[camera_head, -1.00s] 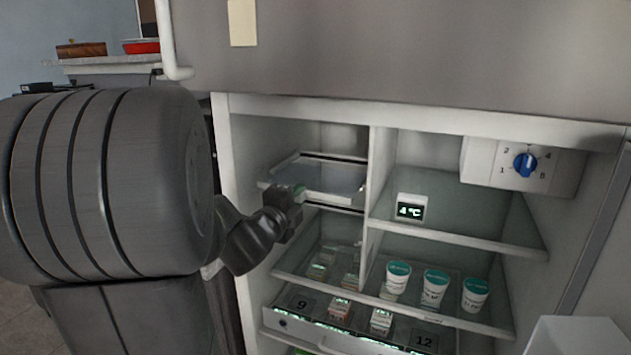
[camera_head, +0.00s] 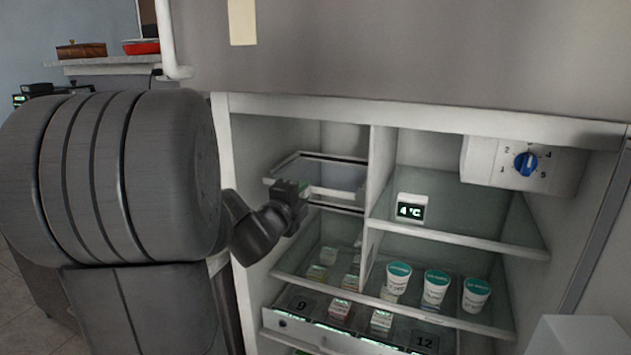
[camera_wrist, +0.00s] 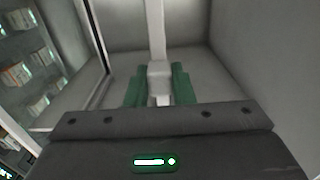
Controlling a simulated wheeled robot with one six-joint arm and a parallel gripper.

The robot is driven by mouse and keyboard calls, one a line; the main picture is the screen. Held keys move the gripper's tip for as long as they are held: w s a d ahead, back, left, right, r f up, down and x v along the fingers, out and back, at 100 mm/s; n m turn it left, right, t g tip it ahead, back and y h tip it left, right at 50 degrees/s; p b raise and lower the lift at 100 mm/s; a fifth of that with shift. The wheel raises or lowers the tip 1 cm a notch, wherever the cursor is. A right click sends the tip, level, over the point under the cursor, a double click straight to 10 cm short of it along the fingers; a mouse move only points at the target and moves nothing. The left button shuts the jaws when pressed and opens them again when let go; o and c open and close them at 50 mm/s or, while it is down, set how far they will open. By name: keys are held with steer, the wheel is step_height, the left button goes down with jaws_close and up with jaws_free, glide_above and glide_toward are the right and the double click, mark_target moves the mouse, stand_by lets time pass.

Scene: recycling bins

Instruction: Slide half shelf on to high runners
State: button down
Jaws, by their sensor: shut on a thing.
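The half shelf (camera_head: 338,178) is a glass pane with a pale rim. It lies roughly level in the upper left compartment of the open fridge. My gripper (camera_head: 303,190) is at its front left part, shut on the front rim. In the wrist view, the green fingertips (camera_wrist: 159,86) sit on both sides of a small pale block on a pale strip (camera_wrist: 156,30), which looks like the shelf's rim. The runners cannot be made out clearly; whether the shelf's edges rest on them is unclear.
A divider (camera_head: 377,195) stands right of the shelf, and the fridge's left wall (camera_head: 245,190) is close on the other side. Below is a lower shelf with small boxes and white cups (camera_head: 435,287). A display (camera_head: 411,208) and dial (camera_head: 525,163) are at right.

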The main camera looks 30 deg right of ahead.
steer(key=shift+b+x, duration=0.35)
steer(key=shift+x, duration=2.4)
steer(key=c, duration=1.2)
jaws_free()
steer(key=shift+o, duration=0.2)
steer(key=v, duration=1.4)
steer(key=shift+w+d, duration=0.1)
steer(key=shift+d, duration=0.05)
steer(key=x, duration=1.3)
steer(key=shift+w+d, duration=0.2)
steer(key=shift+d, duration=0.05)
steer(key=shift+a, duration=0.1)
